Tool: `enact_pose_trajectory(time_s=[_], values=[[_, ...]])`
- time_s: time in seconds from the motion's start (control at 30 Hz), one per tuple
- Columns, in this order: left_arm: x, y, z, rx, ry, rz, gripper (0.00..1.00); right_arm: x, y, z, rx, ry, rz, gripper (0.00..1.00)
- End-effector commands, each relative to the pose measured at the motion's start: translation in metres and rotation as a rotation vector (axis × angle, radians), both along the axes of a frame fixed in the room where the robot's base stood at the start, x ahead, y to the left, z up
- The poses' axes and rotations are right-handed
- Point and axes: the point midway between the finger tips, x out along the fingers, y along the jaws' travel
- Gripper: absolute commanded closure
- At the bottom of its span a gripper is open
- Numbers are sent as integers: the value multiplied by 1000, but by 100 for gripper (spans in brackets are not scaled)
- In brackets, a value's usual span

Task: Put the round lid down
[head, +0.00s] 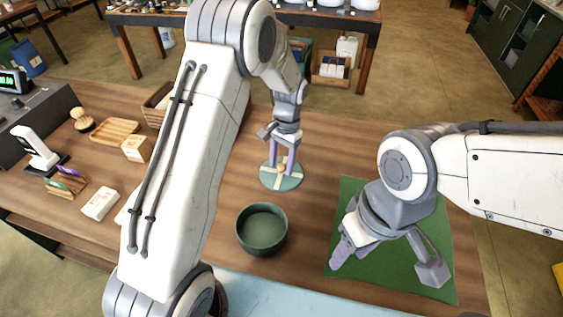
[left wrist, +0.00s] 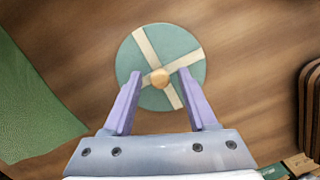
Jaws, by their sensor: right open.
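The round lid (head: 269,183) is teal with a cream cross and a small wooden knob. It appears to lie flat on the wooden table, behind the dark green round pot (head: 262,240). My left gripper (head: 282,167) points down over the lid. In the left wrist view the lid (left wrist: 133,62) is below my left gripper (left wrist: 160,74), whose fingers are apart on either side of the knob, with gaps showing. The pot is open and looks empty. My right gripper (head: 386,264) is open and empty above the green mat (head: 440,240).
A wooden tray (head: 115,131), a small box (head: 137,149), a brush (head: 83,121) and a white block (head: 100,204) stand at the left. The table between the lid and the mat is clear.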

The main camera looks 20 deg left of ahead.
Motion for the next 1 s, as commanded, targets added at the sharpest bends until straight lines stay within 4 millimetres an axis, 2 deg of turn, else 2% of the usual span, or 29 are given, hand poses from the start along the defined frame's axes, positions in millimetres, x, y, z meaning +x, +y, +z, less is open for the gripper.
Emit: enact_pose_trajectory(time_s=[0.17,0.27,0.7,0.83,1.0], values=[[1,0,6,-1,-2,0,42,0,0,2,0,0,0,50],[3,-1,17,-1,-5,0,42,0,0,-3,0,0,0,50],[15,-6,104,-1,-5,0,42,0,0,-16,0,0,0,50],[17,-7,117,0,-1,0,42,0,0,-17,0,0,0,50],[16,-8,123,0,0,-1,42,0,0,-17,0,0,0,50]])
